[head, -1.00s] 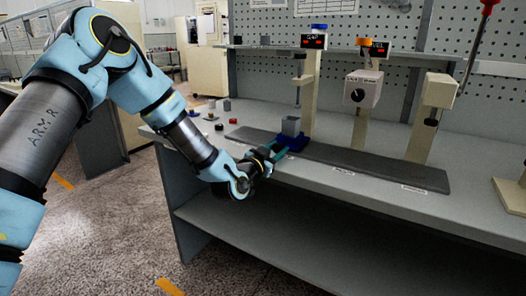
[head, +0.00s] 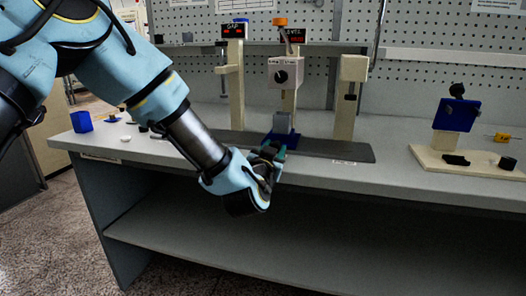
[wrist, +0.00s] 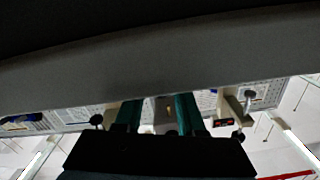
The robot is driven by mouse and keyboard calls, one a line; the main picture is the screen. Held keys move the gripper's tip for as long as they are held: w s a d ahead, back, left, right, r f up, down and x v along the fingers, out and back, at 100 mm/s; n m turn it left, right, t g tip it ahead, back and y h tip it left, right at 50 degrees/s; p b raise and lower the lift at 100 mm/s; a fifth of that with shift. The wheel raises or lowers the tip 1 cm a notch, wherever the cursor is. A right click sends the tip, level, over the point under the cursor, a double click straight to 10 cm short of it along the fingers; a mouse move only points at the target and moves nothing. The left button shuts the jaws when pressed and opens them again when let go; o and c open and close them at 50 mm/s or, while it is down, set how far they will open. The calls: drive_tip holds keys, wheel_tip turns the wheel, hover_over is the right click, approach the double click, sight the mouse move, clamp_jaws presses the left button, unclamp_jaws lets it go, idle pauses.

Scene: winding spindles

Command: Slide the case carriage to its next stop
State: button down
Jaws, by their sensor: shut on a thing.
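The blue case carriage (head: 291,143) sits on the dark rail (head: 335,149) in the head view. A grey case (head: 282,123) stands upright on it. The carriage is in front of the middle post, below the pale head unit (head: 285,74). My gripper (head: 270,150) reaches in from the front at rail height and is shut on the carriage; its fingertips are small and partly hidden here. In the wrist view the two teal fingers stand on either side of a grey piece (wrist: 165,115), and their contact is too dark to make out.
The rail is clear right of the carriage. A blue cup (head: 82,122) and small parts lie at left. A pale base with a blue plate (head: 456,115) stands at right.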

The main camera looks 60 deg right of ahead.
drive_tip(key=shift+s, duration=0.1)
idle(0.3)
drive_tip(key=c, duration=0.5)
unclamp_jaws()
drive_tip(key=b+v, duration=0.1)
drive_tip(key=v, duration=0.9)
drive_tip(key=shift+a+b, duration=0.3)
drive_tip(key=shift+a, duration=0.05)
